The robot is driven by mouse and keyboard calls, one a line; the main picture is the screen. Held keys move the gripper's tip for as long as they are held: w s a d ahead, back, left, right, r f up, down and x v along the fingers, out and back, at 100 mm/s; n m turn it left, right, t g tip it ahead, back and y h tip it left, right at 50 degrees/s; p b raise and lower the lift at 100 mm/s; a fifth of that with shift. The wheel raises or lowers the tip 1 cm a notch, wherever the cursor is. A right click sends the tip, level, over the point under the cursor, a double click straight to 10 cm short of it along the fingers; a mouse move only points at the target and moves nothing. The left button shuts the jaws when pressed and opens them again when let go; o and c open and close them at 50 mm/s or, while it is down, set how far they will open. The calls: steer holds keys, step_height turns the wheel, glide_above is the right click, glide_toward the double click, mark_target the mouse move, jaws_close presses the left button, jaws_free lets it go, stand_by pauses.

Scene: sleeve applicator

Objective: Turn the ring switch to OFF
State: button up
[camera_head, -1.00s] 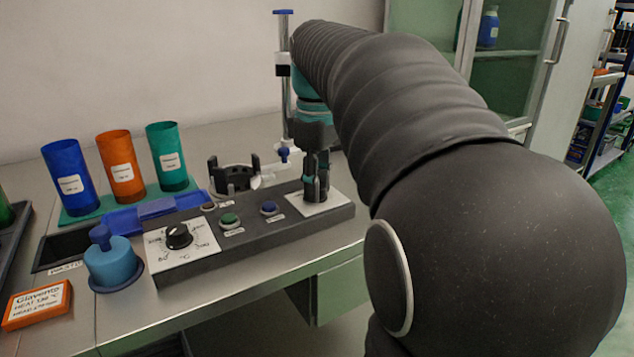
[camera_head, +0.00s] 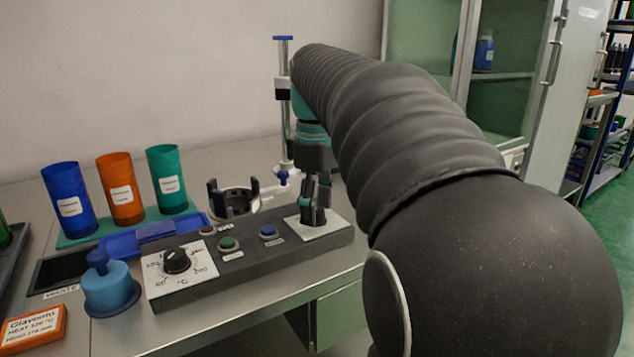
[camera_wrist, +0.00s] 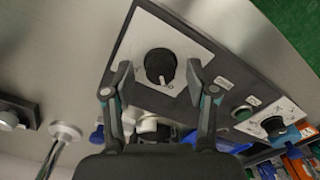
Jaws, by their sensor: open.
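The ring switch is a black round knob (camera_wrist: 160,65) with a pale pointer mark, on a white plate (camera_wrist: 178,38) at the end of the dark control panel in the wrist view. My gripper (camera_wrist: 158,76) is open, with one finger on each side of the knob and a visible gap on both sides. I cannot tell how far down the fingers reach. In the head view my gripper (camera_head: 313,220) stands over the white plate (camera_head: 322,231) at the panel's right end and hides the knob. The plate's lettering is too small to read.
The panel (camera_head: 254,252) also carries a temperature dial (camera_head: 177,261), a green button (camera_head: 229,244) and a blue button (camera_head: 268,232). A ring holder (camera_head: 234,199) stands behind it. Coloured cups (camera_head: 121,190) and a blue stamp-like tool (camera_head: 108,285) are at the left.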

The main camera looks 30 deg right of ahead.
mark_target(317, 209)
step_height(317, 209, up, 11)
steer(key=shift+r, duration=0.2)
stand_by(0.3)
stand_by(0.4)
